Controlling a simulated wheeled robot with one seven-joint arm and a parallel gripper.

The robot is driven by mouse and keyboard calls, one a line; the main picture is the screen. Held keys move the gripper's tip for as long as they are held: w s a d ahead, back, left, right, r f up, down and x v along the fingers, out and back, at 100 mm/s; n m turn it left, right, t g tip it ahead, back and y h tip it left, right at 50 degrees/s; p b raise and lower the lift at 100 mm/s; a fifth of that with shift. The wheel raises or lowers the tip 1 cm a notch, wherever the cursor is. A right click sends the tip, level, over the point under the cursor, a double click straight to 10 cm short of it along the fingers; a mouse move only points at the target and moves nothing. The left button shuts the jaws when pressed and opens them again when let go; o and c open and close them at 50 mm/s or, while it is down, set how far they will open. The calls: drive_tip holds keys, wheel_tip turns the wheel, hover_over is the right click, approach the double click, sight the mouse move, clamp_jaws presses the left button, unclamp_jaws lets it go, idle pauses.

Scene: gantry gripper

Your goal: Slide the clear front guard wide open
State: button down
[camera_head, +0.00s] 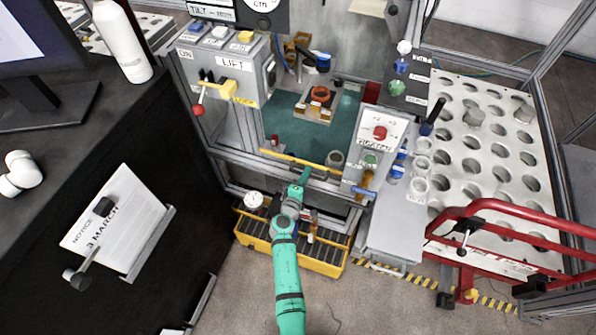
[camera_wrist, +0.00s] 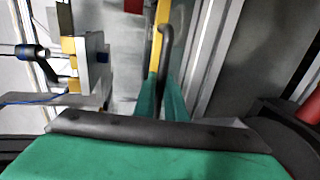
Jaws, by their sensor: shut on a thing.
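The clear front guard shows mainly by its yellow edge strip (camera_head: 285,157), low across the front of the machine's opening. Its clear panel is hard to make out. In the wrist view the yellow strip (camera_wrist: 154,62) runs up the middle, with a dark hooked handle (camera_wrist: 165,45) beside it. My gripper (camera_head: 305,174) is at the front of the opening, by the right part of the strip. In the wrist view my gripper's teal fingers (camera_wrist: 163,98) are shut around the handle's lower part, which they partly hide.
A LIFT control box (camera_head: 232,68) with a red-knobbed lever stands left of the opening, a panel with a red button (camera_head: 380,132) at right. A yellow bin (camera_head: 318,262) sits below. A perforated rack (camera_head: 495,135) and red rail (camera_head: 520,215) are further right.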

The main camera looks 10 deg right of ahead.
drive_tip(key=shift+f, duration=0.2)
drive_tip(key=c, duration=1.8)
unclamp_jaws()
drive_tip(key=shift+r, duration=0.1)
drive_tip(key=v, duration=1.1)
